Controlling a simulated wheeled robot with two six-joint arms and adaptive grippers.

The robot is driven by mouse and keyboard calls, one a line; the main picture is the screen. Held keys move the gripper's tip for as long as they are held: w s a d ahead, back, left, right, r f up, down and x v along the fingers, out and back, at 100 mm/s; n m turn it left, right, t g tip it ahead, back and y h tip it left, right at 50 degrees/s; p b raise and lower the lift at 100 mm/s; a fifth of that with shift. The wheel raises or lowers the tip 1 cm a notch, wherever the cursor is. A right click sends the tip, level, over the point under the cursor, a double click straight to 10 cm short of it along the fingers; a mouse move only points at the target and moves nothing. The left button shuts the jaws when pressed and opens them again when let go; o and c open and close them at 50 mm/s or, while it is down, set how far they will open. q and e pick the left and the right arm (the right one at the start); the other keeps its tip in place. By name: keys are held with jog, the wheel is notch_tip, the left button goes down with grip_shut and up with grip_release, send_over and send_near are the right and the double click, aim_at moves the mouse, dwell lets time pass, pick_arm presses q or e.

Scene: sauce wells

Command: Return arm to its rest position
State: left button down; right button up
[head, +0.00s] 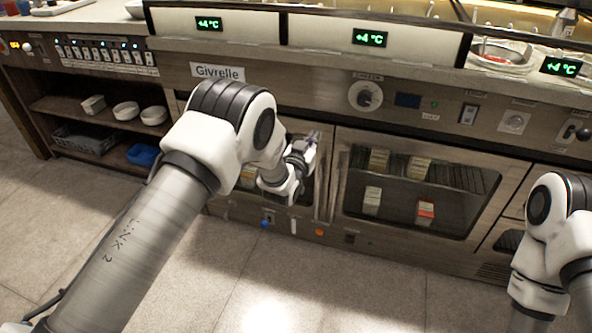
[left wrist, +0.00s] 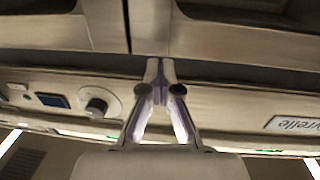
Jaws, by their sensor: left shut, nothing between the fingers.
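My left arm reaches in from the left in the head view, across the front of the counter. Its gripper (head: 303,147) is in front of the refrigerated cabinet, near the edge between two glass doors. In the left wrist view the left gripper (left wrist: 160,68) has its fingertips together with nothing between them. It points toward the cabinet front, which appears upside down there. My right arm shows at the right edge of the head view, bent downward. The right gripper is not visible.
The cabinet's glass door (head: 405,190) is closed, with several cartons behind it. A control dial (head: 365,96) and a Givrelle label (head: 218,72) are on the panel above. Open shelves with white bowls (head: 126,111) and a blue container (head: 143,154) stand at left. The tiled floor in front is clear.

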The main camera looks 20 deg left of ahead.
pick_arm(q)
jog(key=s+p, duration=0.3)
jog(key=s, duration=0.6)
jog(key=s+a+f+n+g+y, duration=0.1)
jog(key=s+a+f+g, duration=0.35)
jog(key=s+f, duration=0.55)
jog(key=s+a+f+n+g+y, duration=0.15)
jog(key=s+a+f+g, duration=0.3)
jog(key=s+f, duration=0.6)
jog(key=s+f+g, duration=0.2)
jog(key=s+g, duration=0.7)
jog(key=s, duration=1.4)
notch_tip(320, 180, up, 29)
jog(key=p, duration=2.9)
jog(key=shift+w+a+r, duration=0.2)
jog(key=shift+w+a, duration=0.15)
jog(key=shift+w, duration=0.05)
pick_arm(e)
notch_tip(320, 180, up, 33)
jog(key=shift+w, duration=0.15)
pick_arm(q)
jog(key=shift+m, duration=0.25)
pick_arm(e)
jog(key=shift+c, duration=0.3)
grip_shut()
